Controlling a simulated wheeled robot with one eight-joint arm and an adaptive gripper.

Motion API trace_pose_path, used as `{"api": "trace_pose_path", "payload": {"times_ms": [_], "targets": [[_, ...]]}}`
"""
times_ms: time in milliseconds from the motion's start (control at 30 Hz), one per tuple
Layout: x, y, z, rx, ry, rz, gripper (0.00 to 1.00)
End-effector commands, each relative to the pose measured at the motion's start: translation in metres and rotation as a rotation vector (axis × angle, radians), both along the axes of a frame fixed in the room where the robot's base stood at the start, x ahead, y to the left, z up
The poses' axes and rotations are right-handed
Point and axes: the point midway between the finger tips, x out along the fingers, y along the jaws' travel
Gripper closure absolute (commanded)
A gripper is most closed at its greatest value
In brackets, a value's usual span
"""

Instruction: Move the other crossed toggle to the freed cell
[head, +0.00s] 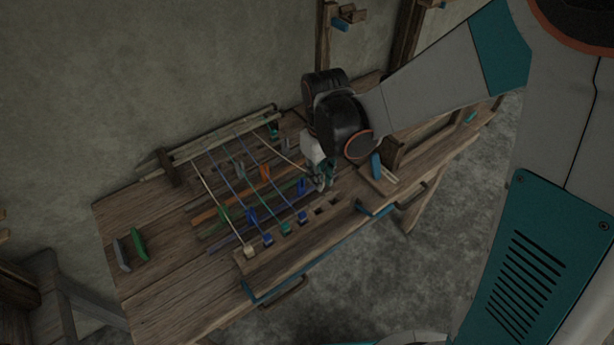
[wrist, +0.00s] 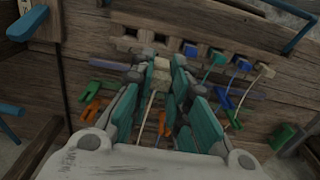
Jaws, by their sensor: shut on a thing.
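My gripper (head: 321,182) is shut on a cream toggle (wrist: 161,68), just above and behind the front rail (head: 262,258). A pale thread (wrist: 147,112) runs from this toggle back between the fingers. The rail has open dark cells (wrist: 130,33), with another open cell (wrist: 155,41) beside it, close to the held toggle. Seated in the rail are a blue toggle (head: 302,216), a teal toggle (head: 285,228), another blue toggle (head: 267,240) and a cream toggle (head: 249,251) at the left end. The fingers partly hide the held toggle.
Threads run back to a rear bar (head: 220,135). Upright clips, such as an orange clip (head: 264,172) and a blue clip (head: 251,214), stand among them. A green block (head: 138,243) and a grey block (head: 122,256) lie on the left tabletop.

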Motion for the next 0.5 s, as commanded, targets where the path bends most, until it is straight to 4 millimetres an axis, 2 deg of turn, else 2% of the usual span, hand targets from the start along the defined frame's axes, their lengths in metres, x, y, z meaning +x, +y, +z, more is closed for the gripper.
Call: {"api": "trace_pose_path", "payload": {"times_ms": [267, 500], "targets": [[0.0, -0.002, -0.02, 0.0, 0.0, 0.001, 0.93], [0.0, -0.002, -0.058, 0.0, 0.0, 0.001, 0.93]]}}
